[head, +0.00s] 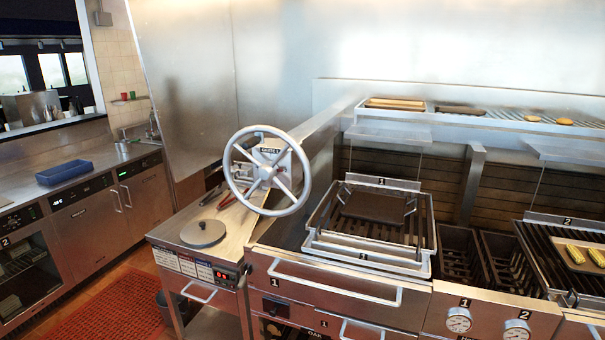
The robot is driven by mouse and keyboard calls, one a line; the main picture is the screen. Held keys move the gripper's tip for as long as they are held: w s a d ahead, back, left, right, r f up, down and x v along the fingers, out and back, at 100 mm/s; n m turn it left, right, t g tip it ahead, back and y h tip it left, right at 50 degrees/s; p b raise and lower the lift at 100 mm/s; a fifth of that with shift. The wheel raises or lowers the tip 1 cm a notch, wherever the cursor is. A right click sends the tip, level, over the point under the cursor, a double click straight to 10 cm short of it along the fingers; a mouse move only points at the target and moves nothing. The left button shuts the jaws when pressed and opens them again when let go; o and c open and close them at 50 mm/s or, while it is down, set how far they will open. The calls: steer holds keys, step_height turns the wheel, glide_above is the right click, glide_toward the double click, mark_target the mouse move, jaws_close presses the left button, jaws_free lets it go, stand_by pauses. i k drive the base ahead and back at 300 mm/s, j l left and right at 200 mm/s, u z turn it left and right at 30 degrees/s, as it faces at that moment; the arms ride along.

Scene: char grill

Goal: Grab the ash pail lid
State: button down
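A round flat grey lid (203,233) with a small knob on top lies on the steel side counter, left of the large handwheel. It looks like the ash pail lid, but no label on it can be read. A dark bucket-like container (168,308) shows partly below the counter, behind its leg; its top is hard to make out. My gripper is not in view.
The handwheel (268,171) stands beside the lid, at the grill's left end. Tongs (228,200) lie behind the lid. A grill basket (372,225) sits to the right. A red mat (112,305) covers floor at the left. A blue tray (64,173) rests on the far counter.

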mark_target(204, 232)
steer(key=i+j+u, duration=0.2)
steer(key=i+j, duration=0.2)
steer(key=i+j+u, duration=0.2)
steer(key=i+j, duration=0.2)
steer(key=i+j+u, duration=0.25)
steer(key=i, duration=0.25)
steer(key=i+j+u, duration=0.2)
steer(key=i, duration=0.3)
steer(key=i+j+u, duration=0.2)
steer(key=i, duration=0.3)
